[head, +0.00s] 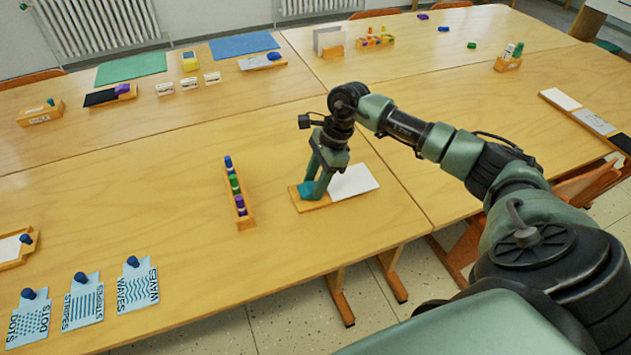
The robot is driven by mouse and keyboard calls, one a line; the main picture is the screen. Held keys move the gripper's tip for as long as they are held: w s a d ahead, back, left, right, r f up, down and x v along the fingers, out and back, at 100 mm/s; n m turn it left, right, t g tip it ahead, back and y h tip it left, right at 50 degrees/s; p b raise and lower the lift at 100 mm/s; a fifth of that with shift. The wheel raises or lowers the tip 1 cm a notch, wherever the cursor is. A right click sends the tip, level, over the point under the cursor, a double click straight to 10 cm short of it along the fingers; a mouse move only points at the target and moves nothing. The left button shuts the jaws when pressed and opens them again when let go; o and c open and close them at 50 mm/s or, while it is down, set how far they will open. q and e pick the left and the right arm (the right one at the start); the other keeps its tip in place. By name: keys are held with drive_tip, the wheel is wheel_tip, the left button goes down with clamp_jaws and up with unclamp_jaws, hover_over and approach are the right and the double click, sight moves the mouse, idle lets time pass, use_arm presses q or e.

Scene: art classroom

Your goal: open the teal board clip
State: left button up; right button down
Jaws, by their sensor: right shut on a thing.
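The teal board clip (308,189) is at the left end of a small wooden board (319,205) on the near table. A white sheet (355,181) lies on the board, to the right of the clip. My right gripper (315,182) reaches down from above and is shut on the clip. Its fingers hide part of the clip, and I cannot tell how far the clip is raised. My left gripper is not in view.
A wooden rack (243,215) with blue, green and purple pieces stands left of the board. Cards marked waves (138,287), stripes (83,303) and dots (31,322) lie at the near left. Bare table surrounds the board.

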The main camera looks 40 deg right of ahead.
sight(310, 189)
drive_tip(key=shift+w+a+r+g+h, duration=0.2)
drive_tip(key=shift+a+g+h, duration=0.15)
drive_tip(key=shift+h, duration=0.65)
drive_tip(key=shift+s+a+g+h, duration=0.1)
drive_tip(key=shift+g+h, duration=0.15)
drive_tip(key=shift+h, duration=0.85)
drive_tip(key=c, duration=0.8)
unclamp_jaws()
drive_tip(key=shift+c, duration=0.2)
wheel_tip(310, 189, up, 8)
drive_tip(key=shift+a+f, duration=0.15)
